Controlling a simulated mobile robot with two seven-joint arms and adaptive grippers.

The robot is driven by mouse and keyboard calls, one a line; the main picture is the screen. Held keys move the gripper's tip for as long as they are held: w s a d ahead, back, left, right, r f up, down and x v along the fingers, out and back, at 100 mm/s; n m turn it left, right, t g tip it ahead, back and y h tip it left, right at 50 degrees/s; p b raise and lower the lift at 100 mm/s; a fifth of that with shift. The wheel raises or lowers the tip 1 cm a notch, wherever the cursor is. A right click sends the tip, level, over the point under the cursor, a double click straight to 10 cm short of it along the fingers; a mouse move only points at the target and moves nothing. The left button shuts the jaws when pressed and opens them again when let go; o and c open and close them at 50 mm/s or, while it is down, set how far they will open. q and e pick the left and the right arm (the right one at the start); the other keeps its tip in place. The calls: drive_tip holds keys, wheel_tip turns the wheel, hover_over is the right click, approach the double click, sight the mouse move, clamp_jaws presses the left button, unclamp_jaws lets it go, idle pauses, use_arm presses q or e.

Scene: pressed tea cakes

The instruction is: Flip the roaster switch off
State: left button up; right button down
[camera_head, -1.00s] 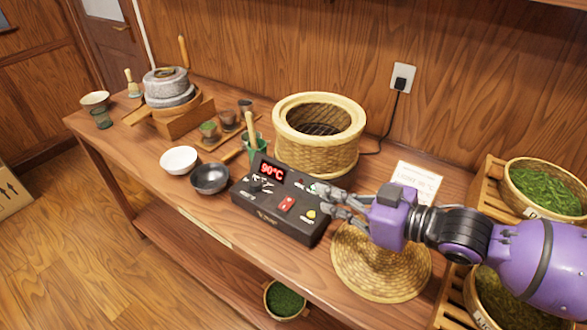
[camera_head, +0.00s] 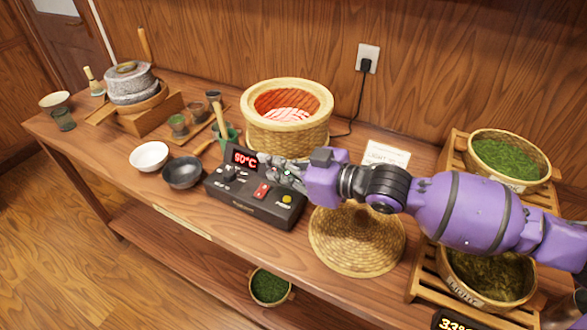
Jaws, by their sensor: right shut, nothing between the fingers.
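The black control box (camera_head: 240,206) sits near the table's front edge, with a red lit display (camera_head: 243,158) whose exact digits are hard to read. A red rocker switch (camera_head: 262,190) shows on its top face; I cannot tell its position. The wicker roaster (camera_head: 287,135) stands behind the box, and its inside glows red. My right gripper (camera_head: 274,171) is shut and empty, just over the back part of the box, between display and switch; its fingers hide part of the panel. I cannot tell if it touches the panel. My left gripper is not in view.
A round woven lid (camera_head: 357,248) lies right of the box, under my right arm. A black bowl (camera_head: 182,173) and a white bowl (camera_head: 149,156) stand to the left. Baskets of leaves (camera_head: 508,160) are at the right. A plug (camera_head: 366,66) is in the wall socket.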

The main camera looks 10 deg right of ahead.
sight(262, 191)
drive_tip(key=f, duration=0.1)
drive_tip(key=w+a+f, duration=0.1)
drive_tip(key=a+f, duration=0.1)
drive_tip(key=shift+w, duration=0.35)
drive_tip(key=shift+d+f, duration=0.2)
drive_tip(key=shift+f, duration=0.6)
